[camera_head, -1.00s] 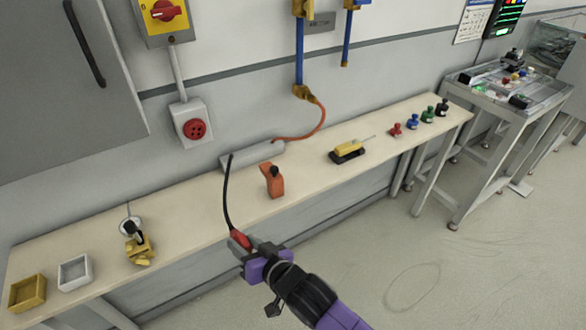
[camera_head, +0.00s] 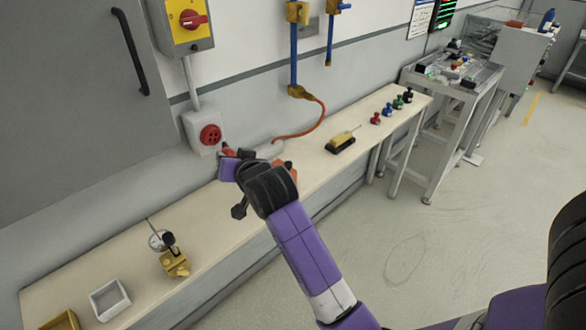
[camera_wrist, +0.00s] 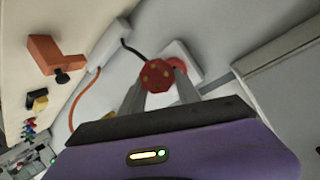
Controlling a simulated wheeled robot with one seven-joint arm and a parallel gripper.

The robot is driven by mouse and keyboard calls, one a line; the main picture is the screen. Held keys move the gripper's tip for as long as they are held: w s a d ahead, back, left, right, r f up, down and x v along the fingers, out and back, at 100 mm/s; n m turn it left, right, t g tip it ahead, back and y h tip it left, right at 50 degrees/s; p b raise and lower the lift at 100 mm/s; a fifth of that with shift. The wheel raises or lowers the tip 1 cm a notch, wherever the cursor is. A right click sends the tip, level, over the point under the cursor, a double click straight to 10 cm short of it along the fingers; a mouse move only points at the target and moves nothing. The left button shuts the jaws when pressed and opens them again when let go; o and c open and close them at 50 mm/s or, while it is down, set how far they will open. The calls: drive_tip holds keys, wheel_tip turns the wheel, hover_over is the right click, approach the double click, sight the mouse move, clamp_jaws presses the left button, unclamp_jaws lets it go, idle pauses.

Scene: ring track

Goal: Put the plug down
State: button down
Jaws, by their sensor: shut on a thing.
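The red plug (camera_wrist: 158,76) sits between the two fingertips of my gripper (camera_wrist: 160,80), with its round face towards the wrist camera. My gripper is shut on it. A black cable (camera_wrist: 133,48) runs off behind the plug. In the head view the plug (camera_head: 228,151) shows as a small red bit at the tip of my gripper (camera_head: 229,163), over the bench's back edge and close to the wall socket. My wrist hides most of the cable there. I cannot tell whether the plug touches anything besides the fingers.
A red round socket (camera_head: 209,135) on a grey wall box is just beside the plug. An orange block (camera_head: 291,172) is partly behind my wrist. A yellow-black device (camera_head: 341,141) lies further right. The bench (camera_head: 215,215) is clear between my gripper and the yellow clamp (camera_head: 173,263).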

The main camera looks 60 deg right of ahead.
wheel_tip(320, 180, down, 20)
drive_tip(key=shift+f, duration=0.1)
idle(0.5)
drive_tip(key=shift+f, duration=0.15)
drive_tip(key=c, duration=0.9)
unclamp_jaws()
